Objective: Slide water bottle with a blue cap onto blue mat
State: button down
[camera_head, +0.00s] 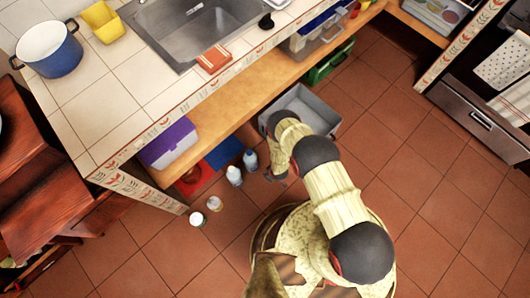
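A blue mat (224,152) lies on the floor under the counter's edge, partly hidden by the wooden shelf above it. Two small upright bottles stand in front of it: a white one (234,176) on the left and a bluish-grey one (251,161) on the right. Both appear to be just off the mat's near edge. Their cap colours are too small to tell for sure. My gripper (276,175) is low near the floor, just right of the bluish-grey bottle and seemingly apart from it. My arm partly hides it, and its fingers are too small to read.
A red mat (195,180) lies left of the blue one. Two small round containers, one (197,219) and another (214,204), stand on the floor nearby. A grey bin (306,103) stands behind my arm. The wooden shelf (225,105) overhangs the mats. Tiled floor in front is clear.

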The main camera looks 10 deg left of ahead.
jog(key=b+x, duration=0.4)
jog(key=x, duration=0.4)
jog(key=shift+f, duration=0.4)
jog(key=shift+w+a+b, duration=0.45)
jog(key=shift+w+a, duration=0.35)
jog(key=shift+a, duration=0.15)
jog(key=shift+w+a+r, duration=0.1)
jog(key=shift+w+a, duration=0.45)
jog(key=shift+a, duration=0.05)
